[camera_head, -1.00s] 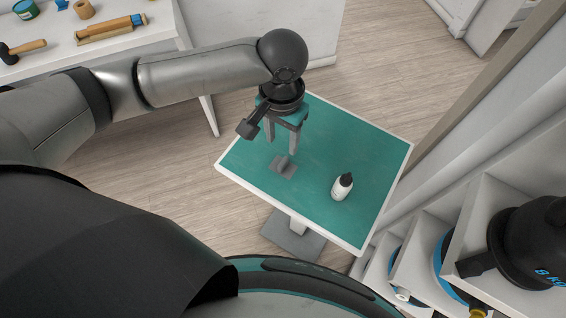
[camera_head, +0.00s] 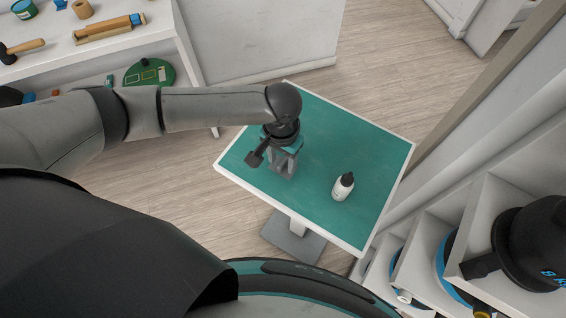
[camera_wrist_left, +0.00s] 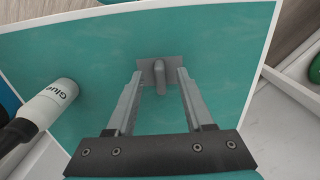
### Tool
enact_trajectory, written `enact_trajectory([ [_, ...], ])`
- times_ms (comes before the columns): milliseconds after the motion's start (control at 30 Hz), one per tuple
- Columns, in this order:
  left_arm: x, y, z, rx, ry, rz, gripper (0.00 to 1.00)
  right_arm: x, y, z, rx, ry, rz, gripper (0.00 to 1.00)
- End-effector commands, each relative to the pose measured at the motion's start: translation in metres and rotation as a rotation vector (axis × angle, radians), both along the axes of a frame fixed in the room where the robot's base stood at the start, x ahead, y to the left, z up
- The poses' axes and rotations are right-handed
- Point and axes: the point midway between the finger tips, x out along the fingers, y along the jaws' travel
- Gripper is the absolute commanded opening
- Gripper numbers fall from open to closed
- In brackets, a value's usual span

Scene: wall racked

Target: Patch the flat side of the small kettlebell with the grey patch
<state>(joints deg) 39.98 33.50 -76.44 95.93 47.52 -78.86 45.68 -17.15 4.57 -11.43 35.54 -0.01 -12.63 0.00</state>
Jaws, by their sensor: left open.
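The grey patch (camera_wrist_left: 146,66) lies on the teal table top, a flat square with an upright tab, in the left wrist view. My left gripper (camera_wrist_left: 160,76) is open and points down at it, with the tab between its fingertips in that view; I cannot tell whether they touch it. In the head view my left gripper (camera_head: 281,172) is low over the table and hides most of the patch. A black kettlebell (camera_head: 530,240) with blue lettering sits in the rack at the right, cut by the frame edge; I cannot tell whether it is the small one. My right gripper is not in view.
A white glue bottle (camera_head: 342,188) with a black cap stands on the teal table (camera_head: 375,150), right of my left gripper. The white rack (camera_head: 480,205) has other partly hidden items. A bench (camera_head: 110,45) with tools is at upper left.

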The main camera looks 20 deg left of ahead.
Motion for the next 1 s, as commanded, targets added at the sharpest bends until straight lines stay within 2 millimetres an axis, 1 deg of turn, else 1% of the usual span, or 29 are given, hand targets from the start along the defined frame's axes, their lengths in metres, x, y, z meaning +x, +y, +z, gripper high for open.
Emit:
enact_trajectory([
  [133, -0.0002, -0.0002, 0.0004, 0.0, 0.0, 0.0, 0.51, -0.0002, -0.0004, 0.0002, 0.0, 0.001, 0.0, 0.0],
  [500, -0.0001, 0.0, 0.0007, 0.0, 0.0, 0.0, 0.1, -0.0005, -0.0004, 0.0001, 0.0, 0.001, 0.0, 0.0],
  [600, -0.0001, 0.0, 0.0007, 0.0, 0.0, 0.0, 0.0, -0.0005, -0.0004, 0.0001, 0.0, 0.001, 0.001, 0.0],
  [1000, 0.0, 0.0001, 0.0008, 0.0, 0.0, 0.0, 0.0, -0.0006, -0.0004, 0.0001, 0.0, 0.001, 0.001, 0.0],
])
